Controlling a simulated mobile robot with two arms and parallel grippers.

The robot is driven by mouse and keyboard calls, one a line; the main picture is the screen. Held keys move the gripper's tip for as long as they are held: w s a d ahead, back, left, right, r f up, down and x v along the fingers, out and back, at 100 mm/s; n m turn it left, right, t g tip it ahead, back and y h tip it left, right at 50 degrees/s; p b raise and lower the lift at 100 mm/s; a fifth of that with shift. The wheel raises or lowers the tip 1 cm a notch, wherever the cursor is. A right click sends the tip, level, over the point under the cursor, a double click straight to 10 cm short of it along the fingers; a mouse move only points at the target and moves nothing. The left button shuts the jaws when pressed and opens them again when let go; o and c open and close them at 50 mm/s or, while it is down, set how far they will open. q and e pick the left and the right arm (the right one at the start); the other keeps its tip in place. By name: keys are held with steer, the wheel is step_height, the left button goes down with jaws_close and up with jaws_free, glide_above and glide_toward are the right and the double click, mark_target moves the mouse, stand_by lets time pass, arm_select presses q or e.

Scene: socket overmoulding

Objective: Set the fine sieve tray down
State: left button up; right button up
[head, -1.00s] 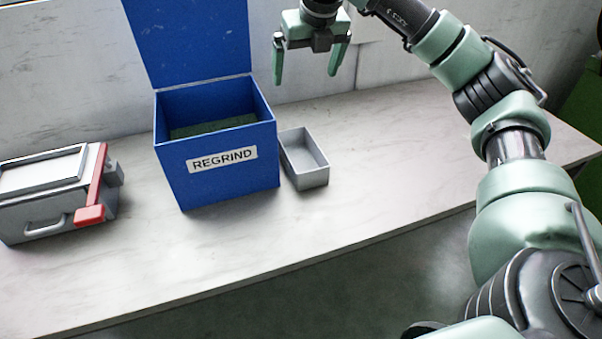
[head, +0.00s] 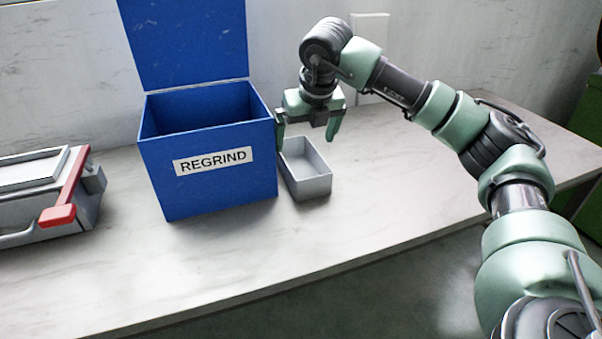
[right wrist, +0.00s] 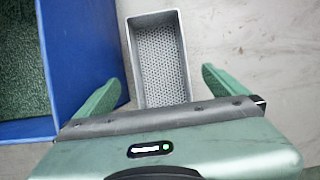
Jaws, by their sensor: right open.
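The fine sieve tray (head: 312,185) is a small grey rectangular tray standing on the table, just right of the blue bin. The right wrist view shows its perforated floor and grey walls (right wrist: 178,103). My right gripper (head: 306,140) is open and empty, at the far end of the tray in the head view. In the right wrist view its two green fingers (right wrist: 162,78) are spread to either side of the tray, with gaps. The tray's near end in that view is hidden behind the gripper body. My left gripper is not in view.
The open blue REGRIND bin (head: 208,180) stands close to the tray's left side, lid raised, with green material (right wrist: 20,65) inside. A grey box with a red handle (head: 62,205) is at the far left. The table (head: 400,190) right of the tray is clear.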

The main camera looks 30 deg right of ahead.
mark_target(298, 170)
steer(key=x, duration=0.4)
steer(key=shift+s+f+b, duration=0.1)
steer(key=shift+f+b, duration=0.05)
steer(key=shift+b, duration=0.25)
steer(key=x, duration=0.3)
steer(key=shift+f+b, duration=0.2)
steer(key=shift+b, duration=0.1)
steer(key=shift+w+f, duration=0.15)
steer(key=shift+w, duration=0.1)
steer(key=c, duration=1.4)
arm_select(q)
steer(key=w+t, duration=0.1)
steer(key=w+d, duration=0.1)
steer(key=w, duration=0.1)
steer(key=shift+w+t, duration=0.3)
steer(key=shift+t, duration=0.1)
